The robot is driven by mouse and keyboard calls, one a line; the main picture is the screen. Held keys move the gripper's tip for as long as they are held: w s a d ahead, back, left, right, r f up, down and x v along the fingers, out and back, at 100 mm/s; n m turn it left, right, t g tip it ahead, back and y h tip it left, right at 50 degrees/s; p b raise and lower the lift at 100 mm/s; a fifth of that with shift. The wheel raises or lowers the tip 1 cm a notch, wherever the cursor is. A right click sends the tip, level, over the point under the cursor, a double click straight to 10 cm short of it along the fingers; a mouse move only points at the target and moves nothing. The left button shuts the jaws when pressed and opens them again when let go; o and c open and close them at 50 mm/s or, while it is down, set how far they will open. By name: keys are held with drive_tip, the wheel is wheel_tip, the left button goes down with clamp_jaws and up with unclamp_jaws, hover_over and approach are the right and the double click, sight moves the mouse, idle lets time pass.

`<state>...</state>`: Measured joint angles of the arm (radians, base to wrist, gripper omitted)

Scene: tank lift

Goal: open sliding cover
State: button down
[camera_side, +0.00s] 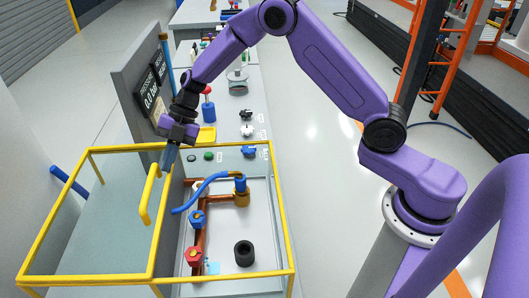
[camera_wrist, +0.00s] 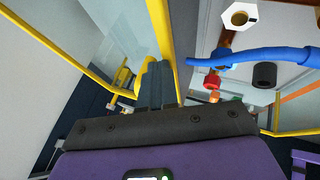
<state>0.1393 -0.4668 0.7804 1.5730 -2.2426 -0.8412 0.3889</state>
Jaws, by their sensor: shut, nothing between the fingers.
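The sliding cover (camera_side: 100,225) is a clear panel with a yellow edge, lying over the left part of the yellow-framed tank (camera_side: 282,215). Its yellow handle (camera_side: 150,195) stands up near the cover's right edge bar. The right part of the tank looks uncovered. My gripper (camera_side: 167,166) points down at the far end of the handle, and its fingers are shut and empty. In the wrist view my fingers (camera_wrist: 158,68) are beside the yellow edge bar (camera_wrist: 163,30) and close to a yellow piece at their left; I cannot tell whether they touch.
Inside the tank are a blue hose (camera_side: 205,187), a blue valve (camera_side: 197,219), a red valve (camera_side: 194,257), a brass fitting (camera_side: 241,198) and a black cylinder (camera_side: 244,253). A grey display panel (camera_side: 140,75) stands behind. Small parts lie on the bench (camera_side: 225,130).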

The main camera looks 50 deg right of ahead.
drive_tip(key=shift+s+d, duration=0.3)
drive_tip(key=shift+d, duration=0.2)
drive_tip(key=s+d+f+v, duration=0.1)
drive_tip(key=s+v, duration=0.1)
drive_tip(key=v, duration=0.9)
drive_tip(key=s+a+r+m+t+y, duration=0.1)
drive_tip(key=s+a+r+m+t, duration=0.1)
drive_tip(key=a+r+m+t, duration=0.65)
drive_tip(key=s+d+f+m+g+h, duration=0.2)
drive_tip(key=s+d, duration=0.4)
drive_tip(key=s, duration=0.5)
drive_tip(key=s+d+f+m+g+h, duration=0.2)
drive_tip(key=s+d, duration=0.4)
drive_tip(key=s, duration=0.5)
drive_tip(key=s+d+f+m+g+h, duration=0.3)
drive_tip(key=s+d, duration=0.3)
drive_tip(key=s, duration=0.5)
drive_tip(key=shift+d+g+h, duration=0.25)
drive_tip(key=shift+g+h, duration=0.1)
drive_tip(key=shift+h, duration=0.15)
